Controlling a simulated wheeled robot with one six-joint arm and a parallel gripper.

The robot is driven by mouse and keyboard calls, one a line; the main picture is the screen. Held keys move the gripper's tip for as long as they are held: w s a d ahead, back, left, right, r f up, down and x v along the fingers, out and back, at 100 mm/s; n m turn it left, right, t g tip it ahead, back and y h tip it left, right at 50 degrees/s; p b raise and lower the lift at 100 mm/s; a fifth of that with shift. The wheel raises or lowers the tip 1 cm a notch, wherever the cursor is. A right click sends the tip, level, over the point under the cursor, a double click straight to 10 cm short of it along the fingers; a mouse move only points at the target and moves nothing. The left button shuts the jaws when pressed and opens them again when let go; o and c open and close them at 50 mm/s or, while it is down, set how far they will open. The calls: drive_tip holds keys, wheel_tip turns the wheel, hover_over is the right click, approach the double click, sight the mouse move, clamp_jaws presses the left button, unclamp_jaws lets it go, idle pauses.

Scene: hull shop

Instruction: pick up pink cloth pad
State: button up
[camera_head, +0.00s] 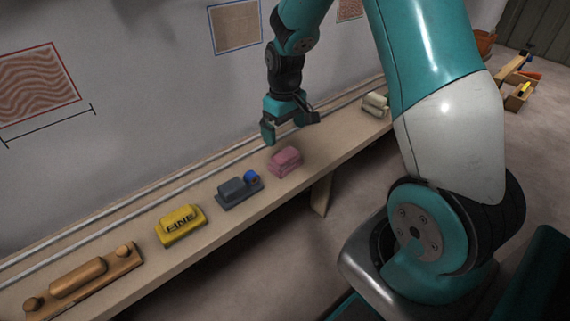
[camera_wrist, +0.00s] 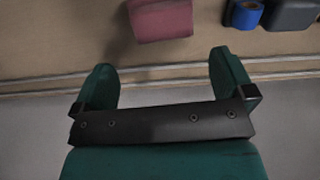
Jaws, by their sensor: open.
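The pink cloth pad (camera_head: 285,161) lies on a long wooden shelf (camera_head: 230,224), between a grey block and a pale pad. It also shows in the wrist view (camera_wrist: 160,19) at the top edge, partly cut off by the frame. My gripper (camera_head: 289,131) hangs above the shelf, a little behind the pad toward the wall. In the wrist view my gripper (camera_wrist: 165,82) has its two fingers wide apart with nothing between them. The pad lies beyond the fingertips, apart from them.
Along the shelf are a grey block with a blue roll (camera_head: 239,190), a yellow block marked FINE (camera_head: 180,225), a wooden block with knobs (camera_head: 84,279) and a pale pad (camera_head: 375,105). Two metal rails (camera_head: 130,211) run along the wall side. A tray stands on the floor at right.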

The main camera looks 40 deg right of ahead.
sight(285, 154)
wheel_tip(285, 154, down, 4)
drive_tip(key=shift+r, duration=0.25)
drive_tip(key=f, duration=0.1)
drive_tip(key=f+b, duration=0.1)
drive_tip(key=f, duration=0.1)
drive_tip(key=f+b, duration=0.1)
drive_tip(key=f, duration=0.1)
drive_tip(key=shift+s+a+f, duration=0.2)
drive_tip(key=shift+s, duration=0.1)
drive_tip(key=c, duration=0.7)
